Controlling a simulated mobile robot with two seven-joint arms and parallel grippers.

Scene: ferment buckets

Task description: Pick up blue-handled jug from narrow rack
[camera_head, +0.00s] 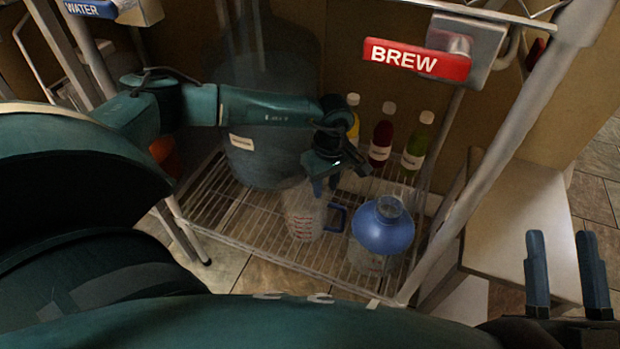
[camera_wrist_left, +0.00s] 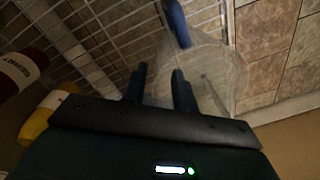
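The clear jug (camera_head: 302,212) with red markings and a blue handle (camera_head: 336,218) stands upright on the wire rack (camera_head: 232,215). My left gripper (camera_head: 325,187) is above it, fingers pointing down near its rim. In the left wrist view the two fingers (camera_wrist_left: 158,80) are apart, with nothing clearly held between them. The blue handle (camera_wrist_left: 178,24) shows beyond the fingertips, and the see-through jug body (camera_wrist_left: 212,72) lies to their right. Whether a finger touches the jug is unclear. My right gripper (camera_head: 566,262) is open and empty at the lower right.
A jug with a blue funnel (camera_head: 382,232) stands right of the handle. A large dark carboy (camera_head: 265,150) is behind on the left. Yellow, red (camera_head: 381,138) and green bottles (camera_head: 415,148) line the back. A rack post and the BREW sign (camera_head: 415,60) are at right.

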